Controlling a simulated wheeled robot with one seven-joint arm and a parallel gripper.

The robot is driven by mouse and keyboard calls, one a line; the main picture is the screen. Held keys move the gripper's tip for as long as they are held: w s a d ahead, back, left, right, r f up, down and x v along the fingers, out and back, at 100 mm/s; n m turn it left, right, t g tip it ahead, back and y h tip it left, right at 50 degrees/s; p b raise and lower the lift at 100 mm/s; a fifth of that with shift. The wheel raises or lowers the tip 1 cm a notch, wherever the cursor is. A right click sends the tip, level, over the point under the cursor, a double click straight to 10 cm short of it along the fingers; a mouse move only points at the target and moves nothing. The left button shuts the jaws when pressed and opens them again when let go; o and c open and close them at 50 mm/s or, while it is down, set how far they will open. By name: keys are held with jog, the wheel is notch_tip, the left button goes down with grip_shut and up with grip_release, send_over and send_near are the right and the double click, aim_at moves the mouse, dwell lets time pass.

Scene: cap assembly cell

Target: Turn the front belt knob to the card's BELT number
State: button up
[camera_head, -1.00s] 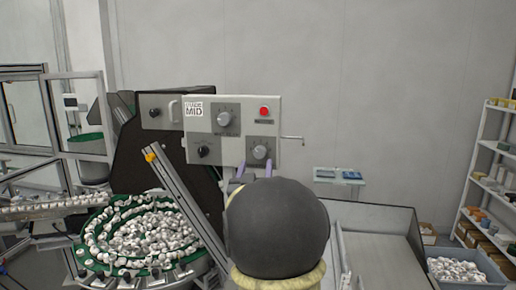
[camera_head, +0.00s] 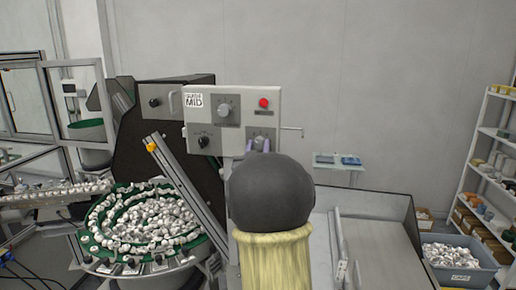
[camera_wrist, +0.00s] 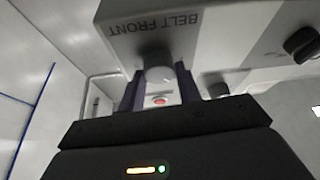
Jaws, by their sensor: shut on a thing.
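The grey control panel (camera_head: 232,107) stands upright ahead. The front belt knob (camera_wrist: 160,68) is a grey round knob under the upside-down label BELT FRONT in the wrist view. My gripper (camera_wrist: 158,84) has one dark finger on each side of this knob and is shut on it. In the head view the gripper (camera_head: 259,147) reaches the panel's lower right corner, where fingers and my arm cover most of the knob. The knob's pointer and scale cannot be read. A white card (camera_head: 193,100) at the panel's upper left ends in MID; I see no legible BELT number.
The panel also has an upper knob (camera_head: 224,110), a black knob (camera_head: 204,141) and a red button (camera_head: 264,103). A slanted metal rail (camera_head: 185,185) and a bowl of white caps (camera_head: 145,223) are at left. A side handle (camera_head: 293,129) sticks out right.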

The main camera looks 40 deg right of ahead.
jog(key=shift+f+m+h+b, duration=0.25)
jog(key=shift+m+b, duration=0.45)
jog(key=shift+b, duration=0.45)
jog(key=shift+m+g+h+b, duration=0.3)
jog(key=shift+m+b, duration=0.1)
jog(key=shift+b, duration=0.15)
jog(key=m+g+b, duration=0.1)
jog(key=m+b, duration=0.1)
jog(key=b, duration=0.1)
jog(key=shift+a+m+h, duration=0.1)
jog(key=shift+m+h, duration=0.25)
jog(key=shift+m, duration=0.05)
jog(key=m+g+b, duration=0.1)
jog(key=m+b, duration=0.2)
jog(key=shift+w+g+h, duration=0.1)
jog(key=shift+g+h, duration=0.2)
jog(key=shift+g, duration=0.1)
jog(key=shift+r+m+g+b, duration=0.2)
jog(key=shift+m+g+b, duration=0.55)
jog(key=shift+m, duration=0.95)
jog(key=o, duration=1)
jog(key=shift+r, duration=0.1)
